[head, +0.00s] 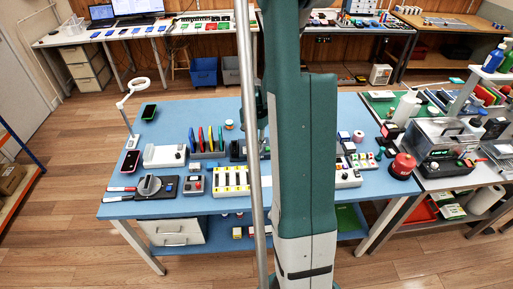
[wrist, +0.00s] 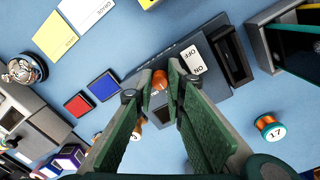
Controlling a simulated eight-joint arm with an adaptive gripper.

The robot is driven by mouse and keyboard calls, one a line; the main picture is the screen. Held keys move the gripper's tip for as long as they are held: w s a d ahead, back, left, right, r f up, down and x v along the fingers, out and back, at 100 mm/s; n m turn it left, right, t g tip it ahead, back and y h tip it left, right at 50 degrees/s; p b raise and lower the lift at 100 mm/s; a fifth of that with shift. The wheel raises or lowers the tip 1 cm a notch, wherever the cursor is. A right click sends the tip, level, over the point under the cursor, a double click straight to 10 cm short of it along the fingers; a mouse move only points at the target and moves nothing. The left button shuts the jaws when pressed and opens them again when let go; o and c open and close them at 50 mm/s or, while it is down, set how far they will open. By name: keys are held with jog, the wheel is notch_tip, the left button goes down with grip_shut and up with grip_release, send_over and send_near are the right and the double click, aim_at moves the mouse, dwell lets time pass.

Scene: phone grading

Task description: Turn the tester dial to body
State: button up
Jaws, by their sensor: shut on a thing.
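In the wrist view, my gripper (wrist: 161,74) has its two green fingers closed around a small copper-coloured knob (wrist: 160,80). The knob sits at a dark box (wrist: 205,97) with a white plate (wrist: 196,55) marked OFF and ON. I cannot read the word body anywhere, and I cannot tell whether this knob is the tester dial. The fingers hide part of the box. In the head view, my own arm covers this part of the blue table (head: 205,118), and the fingertips are hidden.
Red (wrist: 78,104) and blue (wrist: 104,86) pads lie to the left.

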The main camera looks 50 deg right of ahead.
dwell(0.4)
jog(key=o, duration=0.6)
jog(key=shift+r, duration=0.1)
jog(key=shift+w+r, duration=0.2)
jog(key=shift+r, duration=2.75)
jog(key=shift+w+r, duration=0.15)
jog(key=shift+r, duration=2.8)
jog(key=shift+a, duration=0.15)
